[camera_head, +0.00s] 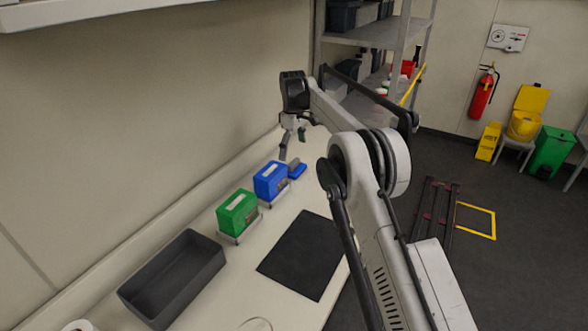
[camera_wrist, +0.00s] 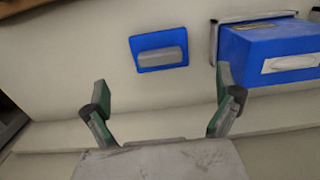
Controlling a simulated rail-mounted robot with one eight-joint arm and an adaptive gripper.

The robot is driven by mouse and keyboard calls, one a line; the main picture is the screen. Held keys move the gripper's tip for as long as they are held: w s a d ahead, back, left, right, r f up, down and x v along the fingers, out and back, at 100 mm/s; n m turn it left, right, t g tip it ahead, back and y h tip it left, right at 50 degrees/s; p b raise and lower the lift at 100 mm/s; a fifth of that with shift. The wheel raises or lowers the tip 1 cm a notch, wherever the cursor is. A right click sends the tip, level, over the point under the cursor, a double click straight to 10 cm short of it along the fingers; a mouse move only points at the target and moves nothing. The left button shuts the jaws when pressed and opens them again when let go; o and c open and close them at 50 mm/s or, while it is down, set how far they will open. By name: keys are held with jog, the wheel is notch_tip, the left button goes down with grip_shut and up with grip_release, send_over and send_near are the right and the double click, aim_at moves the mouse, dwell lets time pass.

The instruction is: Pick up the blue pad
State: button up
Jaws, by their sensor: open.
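The blue pad (camera_wrist: 148,68) lies flat on the pale worktop in the wrist view, a small blue rectangle with a grey block on top. In the head view the blue pad (camera_head: 298,172) lies just beyond the blue box. My gripper (camera_wrist: 165,95) is open and empty, its green-lined fingers apart, with the pad ahead of and between the fingertips in the picture. In the head view my gripper (camera_head: 293,145) hangs above the worktop near the pad. The height of the gap between fingers and pad is hard to tell.
A blue box (camera_wrist: 275,52) in a metal holder stands right beside the pad; it also shows in the head view (camera_head: 270,182). A green box (camera_head: 238,213), a dark grey bin (camera_head: 172,280) and a black mat (camera_head: 303,255) are nearer. A shelf rack (camera_head: 375,35) stands behind.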

aim_at(294, 161)
jog(key=shift+s+d+f+p, duration=0.1)
jog(key=shift+f+p, duration=0.1)
jog(key=shift+f, duration=1.55)
jog(key=shift+d+f+p, duration=0.1)
jog(key=shift+f+p, duration=0.1)
jog(key=shift+f, duration=1.5)
jog(key=c, duration=1.3)
